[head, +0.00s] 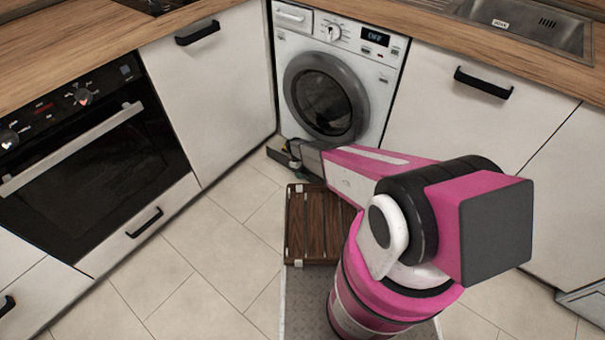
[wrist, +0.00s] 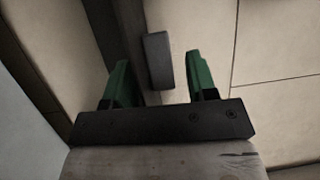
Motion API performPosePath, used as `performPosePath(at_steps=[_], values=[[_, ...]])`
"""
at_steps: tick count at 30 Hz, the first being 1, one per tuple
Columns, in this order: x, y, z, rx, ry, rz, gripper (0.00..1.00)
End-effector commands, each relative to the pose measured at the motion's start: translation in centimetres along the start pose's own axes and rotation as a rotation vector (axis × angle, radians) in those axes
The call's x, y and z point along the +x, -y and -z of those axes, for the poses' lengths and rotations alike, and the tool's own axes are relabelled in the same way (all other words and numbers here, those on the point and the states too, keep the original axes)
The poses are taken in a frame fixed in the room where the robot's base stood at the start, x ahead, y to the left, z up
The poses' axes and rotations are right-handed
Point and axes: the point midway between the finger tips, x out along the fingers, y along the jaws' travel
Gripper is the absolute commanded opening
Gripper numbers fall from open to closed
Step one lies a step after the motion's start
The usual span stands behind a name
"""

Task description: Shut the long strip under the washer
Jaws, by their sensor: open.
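The washer (head: 335,85) stands in the corner under the worktop, its round door shut. The strip below it is mostly hidden by my arm in the head view. In the wrist view a long dark band (wrist: 132,22), which looks like the strip's edge, runs up the picture with a short dark handle (wrist: 158,60) beside it. My gripper (head: 283,155) is low in front of the washer's lower left. In the wrist view my gripper (wrist: 158,72) is open, with one green finger on each side of the handle. I cannot tell whether either finger touches it.
A brown slatted wooden thing (head: 304,225) lies on the floor beneath my arm. An oven (head: 90,150) and a cabinet door (head: 215,90) are at left, another cabinet (head: 470,115) at right. Tiled floor (head: 190,270) is clear at lower left.

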Motion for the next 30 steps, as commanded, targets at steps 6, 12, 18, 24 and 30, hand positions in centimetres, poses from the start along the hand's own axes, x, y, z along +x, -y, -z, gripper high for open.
performPosePath(at_steps=[6, 12, 18, 24, 30], values=[[0.0, 0.0, 0.0, 0.000, 0.000, 0.000, 0.42], [0.0, 0.0, 0.0, 0.000, 0.000, 0.001, 0.00], [-0.6, -0.7, -0.2, -0.023, 0.001, 0.070, 0.00], [-2.3, -2.6, -0.9, -0.051, -0.001, 0.130, 0.00], [-2.6, -3.3, -1.1, -0.051, 0.000, 0.124, 0.00]])
